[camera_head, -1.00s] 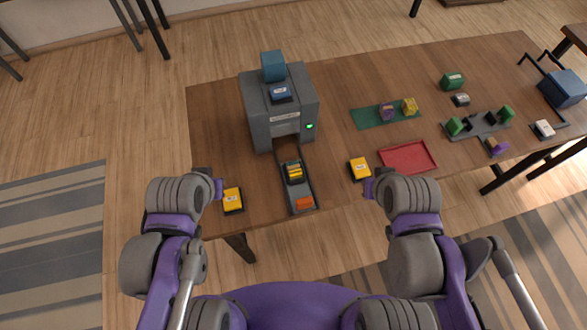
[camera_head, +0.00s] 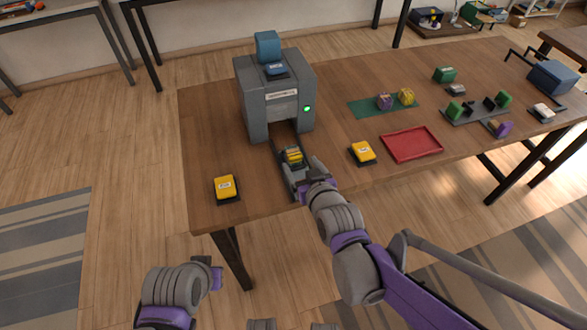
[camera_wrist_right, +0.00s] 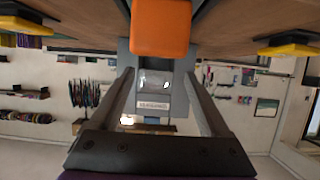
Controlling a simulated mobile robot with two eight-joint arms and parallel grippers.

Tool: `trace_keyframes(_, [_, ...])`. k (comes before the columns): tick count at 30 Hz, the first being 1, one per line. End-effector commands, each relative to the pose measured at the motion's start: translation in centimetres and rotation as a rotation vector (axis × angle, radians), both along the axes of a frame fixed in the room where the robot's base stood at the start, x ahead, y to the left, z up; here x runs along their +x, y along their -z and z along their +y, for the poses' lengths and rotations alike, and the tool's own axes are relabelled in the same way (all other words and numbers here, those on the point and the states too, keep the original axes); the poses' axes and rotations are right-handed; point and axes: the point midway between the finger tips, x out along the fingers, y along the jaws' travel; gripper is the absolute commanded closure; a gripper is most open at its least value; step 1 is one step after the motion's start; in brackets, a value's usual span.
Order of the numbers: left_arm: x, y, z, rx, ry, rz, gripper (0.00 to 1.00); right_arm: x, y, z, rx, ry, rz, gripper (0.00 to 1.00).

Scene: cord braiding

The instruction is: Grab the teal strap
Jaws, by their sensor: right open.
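I cannot make out a teal strap for certain in either view. A small yellow bundle with dark bands (camera_head: 293,157) lies in the narrow grey channel in front of the grey machine. My right gripper (camera_head: 298,178) is over the near end of that channel, just in front of the bundle. In the right wrist view its two fingers (camera_wrist_right: 160,85) are spread and empty.
The grey machine (camera_head: 256,107) with a blue block (camera_head: 267,46) on top stands behind the channel. Yellow boxes stand left (camera_head: 226,187) and right (camera_head: 363,152) of it. A red tray (camera_head: 438,155) and a green mat (camera_head: 360,108) are further right. The table's left side is mostly clear.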

Motion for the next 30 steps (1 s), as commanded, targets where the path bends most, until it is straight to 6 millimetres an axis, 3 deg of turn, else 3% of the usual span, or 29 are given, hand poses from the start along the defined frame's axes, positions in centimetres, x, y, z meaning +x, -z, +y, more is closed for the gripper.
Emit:
trace_keyframes(6, [0.0,0.5,0.0,0.0,0.0,0.002,1.0,3.1,1.2,0.9,-0.001,0.001,0.001,0.2])
trace_keyframes(13, [0.0,0.8,0.0,0.0,0.0,0.003,1.0,4.6,1.9,1.3,0.0,0.001,0.002,0.2])
trace_keyframes(21, [0.0,1.6,0.0,0.0,0.0,0.005,1.0,8.0,3.5,2.3,0.0,0.001,0.002,0.2])
trace_keyframes(30, [0.0,1.6,0.0,0.0,0.0,0.005,1.0,8.7,3.7,2.5,0.0,0.001,0.002,0.2])
